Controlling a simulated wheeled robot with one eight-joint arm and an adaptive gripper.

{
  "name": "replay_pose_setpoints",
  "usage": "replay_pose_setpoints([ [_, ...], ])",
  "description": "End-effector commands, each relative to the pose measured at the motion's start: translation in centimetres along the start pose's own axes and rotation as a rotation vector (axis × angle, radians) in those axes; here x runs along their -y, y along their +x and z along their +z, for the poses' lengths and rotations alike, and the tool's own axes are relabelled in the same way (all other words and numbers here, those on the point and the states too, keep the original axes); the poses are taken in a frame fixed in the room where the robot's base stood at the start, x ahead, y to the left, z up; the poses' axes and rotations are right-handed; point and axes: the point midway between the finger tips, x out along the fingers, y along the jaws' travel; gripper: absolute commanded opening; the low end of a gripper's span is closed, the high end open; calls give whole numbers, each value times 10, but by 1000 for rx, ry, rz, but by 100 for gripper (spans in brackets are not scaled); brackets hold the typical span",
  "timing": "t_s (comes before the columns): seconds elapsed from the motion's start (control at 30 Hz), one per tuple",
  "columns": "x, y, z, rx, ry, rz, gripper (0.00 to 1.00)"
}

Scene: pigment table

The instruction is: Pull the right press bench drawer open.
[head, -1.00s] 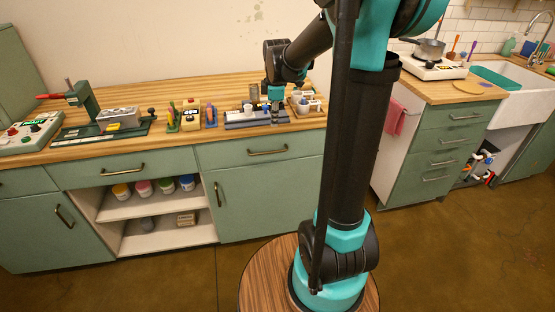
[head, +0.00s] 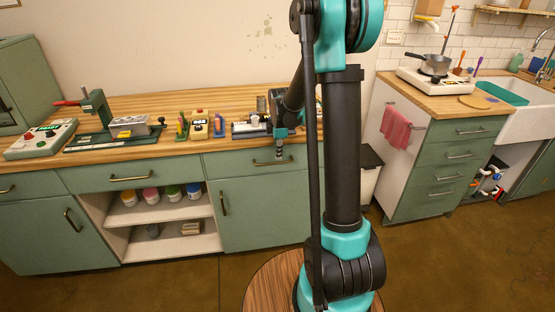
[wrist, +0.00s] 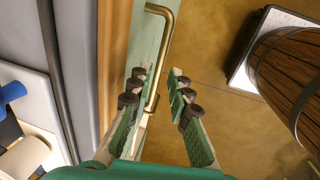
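The right press bench drawer (head: 235,165) is a green front under the wooden top, and it looks closed. Its brass bar handle (head: 263,163) is partly covered by my gripper (head: 279,153), which points down in front of the drawer near the handle's right part. In the wrist view the handle (wrist: 167,45) runs down the picture, and its lower end lies between the two fingers of my gripper (wrist: 157,82), closer to the left finger. The fingers are apart and nothing is clamped. Whether a finger touches the bar, I cannot tell.

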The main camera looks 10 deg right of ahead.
Motion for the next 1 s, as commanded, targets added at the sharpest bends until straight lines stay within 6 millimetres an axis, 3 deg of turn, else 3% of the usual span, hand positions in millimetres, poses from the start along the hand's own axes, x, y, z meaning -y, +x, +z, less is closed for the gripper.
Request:
replay_pose_setpoints([
  [0.1, 0, 19, 0, 0, 0, 0, 19],
  [0.3, 0, 38, 0, 0, 0, 0, 19],
  [0.7, 0, 45, 0, 0, 0, 0, 19],
  [0.87, 0, 45, 0, 0, 0, 0, 1],
  [1.0, 0, 45, 0, 0, 0, 0, 0],
])
